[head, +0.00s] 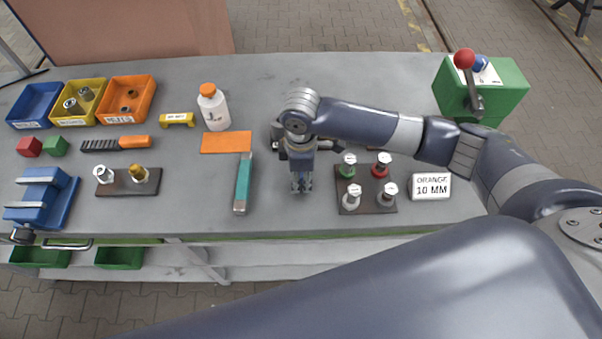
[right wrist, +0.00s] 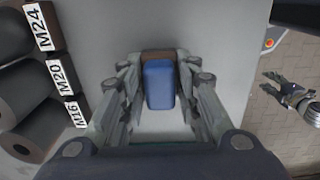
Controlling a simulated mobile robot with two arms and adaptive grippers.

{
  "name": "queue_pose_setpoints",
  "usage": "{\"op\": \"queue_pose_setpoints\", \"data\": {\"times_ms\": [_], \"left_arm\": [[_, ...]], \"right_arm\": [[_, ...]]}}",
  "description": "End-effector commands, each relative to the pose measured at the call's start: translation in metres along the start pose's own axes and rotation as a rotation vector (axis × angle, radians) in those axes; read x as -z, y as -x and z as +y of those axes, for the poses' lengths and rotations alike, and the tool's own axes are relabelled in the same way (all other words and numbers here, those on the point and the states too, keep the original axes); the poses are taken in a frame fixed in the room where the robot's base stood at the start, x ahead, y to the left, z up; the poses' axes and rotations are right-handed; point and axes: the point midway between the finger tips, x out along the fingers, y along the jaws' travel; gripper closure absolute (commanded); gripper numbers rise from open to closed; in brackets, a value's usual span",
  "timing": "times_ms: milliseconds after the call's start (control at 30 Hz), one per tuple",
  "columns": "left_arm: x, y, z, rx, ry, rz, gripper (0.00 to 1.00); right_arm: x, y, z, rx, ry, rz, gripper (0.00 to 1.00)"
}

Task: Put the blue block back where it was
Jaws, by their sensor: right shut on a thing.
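My right gripper (head: 301,187) is low over the grey workbench, between the teal-handled tool and the dark bolt stand. In the right wrist view its fingers (right wrist: 160,92) are closed on the sides of a blue block (right wrist: 158,84). A brown piece (right wrist: 158,55) shows just beyond the block, and I cannot tell whether they touch. In the head view the block is hidden by the gripper and arm. A gripper-like hand, seemingly my left gripper (right wrist: 283,88), shows at the right of the wrist view, over the paving.
An orange plate (head: 226,142), teal-handled tool (head: 243,184) and white bottle (head: 213,108) lie left. A green lever box (head: 495,95) stands back right.

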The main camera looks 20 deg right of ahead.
Motion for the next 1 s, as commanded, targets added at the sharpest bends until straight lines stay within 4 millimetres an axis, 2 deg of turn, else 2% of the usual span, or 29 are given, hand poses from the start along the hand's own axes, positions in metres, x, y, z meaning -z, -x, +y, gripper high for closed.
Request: {"op": "queue_pose_setpoints", "data": {"times_ms": [267,300,367,767,867,1000], "left_arm": [[0.0,0.0,0.0,0.0,0.0,0.0,0.6],[0.0,0.0,0.0,0.0,0.0,0.0,0.6],[0.0,0.0,0.0,0.0,0.0,0.0,0.6],[0.0,-0.001,0.0,0.0,0.0,0.0,0.6],[0.0,-0.005,0.0,0.0,0.0,0.0,0.6],[-0.001,-0.013,0.0,0.0,0.0,0.0,0.6]], "right_arm": [[0.0,-0.003,0.0,0.001,0.0,0.001,0.93],[0.0,-0.003,0.0,0.0,0.0,0.001,0.61],[0.0,-0.003,0.0,0.0,0.001,0.001,0.5],[0.0,0.001,0.0,-0.001,0.0,0.0,0.5],[0.001,0.012,0.001,-0.002,0.001,0.003,0.5],[0.001,0.04,0.001,-0.004,0.001,0.004,0.5]]}}
